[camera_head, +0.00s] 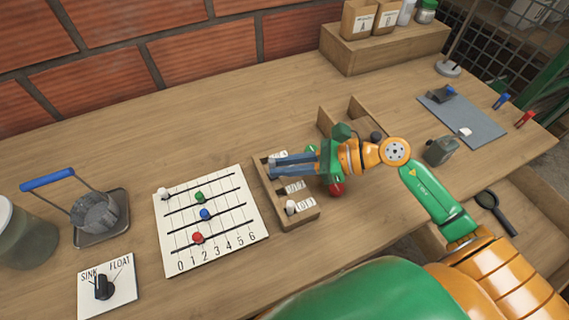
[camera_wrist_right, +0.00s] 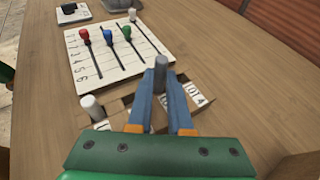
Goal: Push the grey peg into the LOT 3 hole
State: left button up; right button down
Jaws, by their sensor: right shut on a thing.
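The labelled rack (camera_head: 312,219) is a wooden block with LOT cards, right of the slider board. My right gripper (camera_head: 271,167) reaches over its far end, jaws shut on a grey peg (camera_wrist_right: 161,72). In the right wrist view the peg stands roughly upright between the blue fingertips. Its lower end is hidden by the fingers, so I cannot tell whether it sits in a hole. A LOT 4 card (camera_wrist_right: 195,93) shows beside the fingers; the LOT 3 label is not clearly readable. My left gripper is out of view.
The slider board (camera_head: 175,255) with coloured knobs lies left of the rack. A SINK/FLOAT dial (camera_head: 103,287) and a blue-handled basket (camera_head: 95,212) are farther left. A red ball (camera_head: 337,189) and wooden box (camera_head: 327,115) are close to my right arm.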

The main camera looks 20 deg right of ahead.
jog(key=shift+f, duration=0.1)
jog(key=c, duration=0.8)
grip_release()
jog(key=shift+o, duration=0.2)
jog(key=shift+s+d, duration=0.1)
jog(key=shift+d, duration=0.15)
jog(key=b+v, duration=0.1)
jog(key=v, duration=0.5)
jog(key=shift+b, duration=0.4)
jog(key=shift+s+d+r, duration=0.15)
jog(key=shift+r, duration=0.1)
